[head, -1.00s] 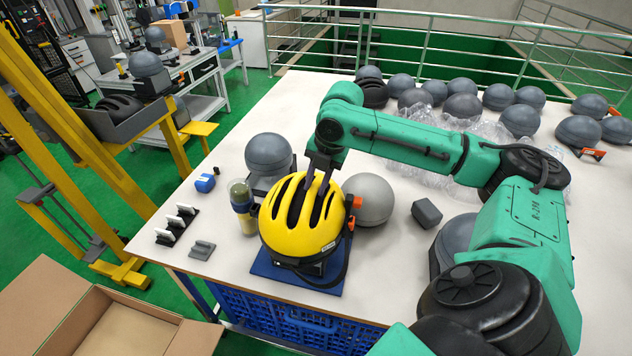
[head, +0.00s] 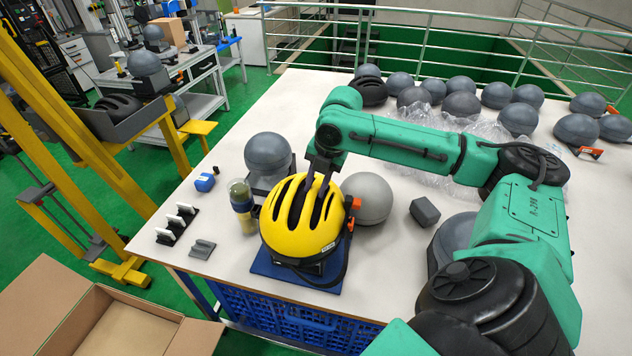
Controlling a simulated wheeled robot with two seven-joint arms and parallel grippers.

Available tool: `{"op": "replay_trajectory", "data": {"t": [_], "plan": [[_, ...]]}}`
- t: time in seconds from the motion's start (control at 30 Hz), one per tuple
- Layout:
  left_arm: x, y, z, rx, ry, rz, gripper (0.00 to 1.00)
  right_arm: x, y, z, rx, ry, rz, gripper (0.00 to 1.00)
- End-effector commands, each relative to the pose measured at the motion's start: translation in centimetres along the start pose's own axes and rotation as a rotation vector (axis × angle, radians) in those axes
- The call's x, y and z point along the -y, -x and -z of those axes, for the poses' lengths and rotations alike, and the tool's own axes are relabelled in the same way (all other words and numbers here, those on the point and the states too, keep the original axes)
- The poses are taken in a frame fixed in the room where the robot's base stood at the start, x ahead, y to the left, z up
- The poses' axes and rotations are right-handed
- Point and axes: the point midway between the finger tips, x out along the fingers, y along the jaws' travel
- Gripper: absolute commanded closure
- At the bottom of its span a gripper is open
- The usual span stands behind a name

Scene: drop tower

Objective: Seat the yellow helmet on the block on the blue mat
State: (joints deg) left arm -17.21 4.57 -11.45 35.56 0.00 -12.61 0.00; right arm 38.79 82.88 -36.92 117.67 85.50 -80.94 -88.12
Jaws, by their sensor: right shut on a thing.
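The yellow helmet (head: 290,240) sits upright over the blue mat (head: 262,266) near the table's front edge. A dark block (head: 322,266) shows a little under its lower right rim; the rest of the block is hidden by the helmet. I cannot tell whether the helmet rests fully on it. A dark strap hangs from the helmet's right side onto the mat. My right gripper (head: 316,188) points down and is shut on the top of the helmet, at its vents. My left gripper is not in view.
A grey ball (head: 368,198) stands close right of the helmet. A grey headform (head: 268,154) is behind it, and a bottle (head: 241,200) is at its left. Several grey headforms and clear plastic wrap (head: 440,150) fill the back. An open cardboard box (head: 125,325) is on the floor.

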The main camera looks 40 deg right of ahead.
Motion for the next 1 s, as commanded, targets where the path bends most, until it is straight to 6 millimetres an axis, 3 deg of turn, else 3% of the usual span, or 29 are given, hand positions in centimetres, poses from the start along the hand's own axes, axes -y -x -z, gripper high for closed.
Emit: {"op": "replay_trajectory", "data": {"t": [0.27, 0.3, 0.37, 0.53, 0.57, 0.6, 1.0], "plan": [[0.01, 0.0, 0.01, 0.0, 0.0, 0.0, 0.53, -0.02, -0.06, -0.03, 0.002, 0.0, -0.002, 1.0], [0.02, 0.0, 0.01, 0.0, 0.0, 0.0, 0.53, -0.02, -0.06, -0.04, 0.002, 0.0, -0.002, 0.56], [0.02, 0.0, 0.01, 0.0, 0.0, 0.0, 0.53, -0.02, -0.06, -0.03, 0.001, 0.0, -0.002, 0.36], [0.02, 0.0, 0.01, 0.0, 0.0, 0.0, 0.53, 0.01, -0.08, -0.02, 0.001, 0.0, -0.001, 0.36], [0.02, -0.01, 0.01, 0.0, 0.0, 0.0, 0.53, 0.06, -0.15, 0.0, 0.0, 0.0, 0.001, 0.5], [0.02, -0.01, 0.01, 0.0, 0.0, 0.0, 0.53, 0.06, -0.15, 0.0, 0.0, 0.0, 0.001, 0.59], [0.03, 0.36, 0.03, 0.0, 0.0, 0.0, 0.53, -0.05, 0.2, -0.01, 0.001, 0.0, 0.0, 0.59]]}}
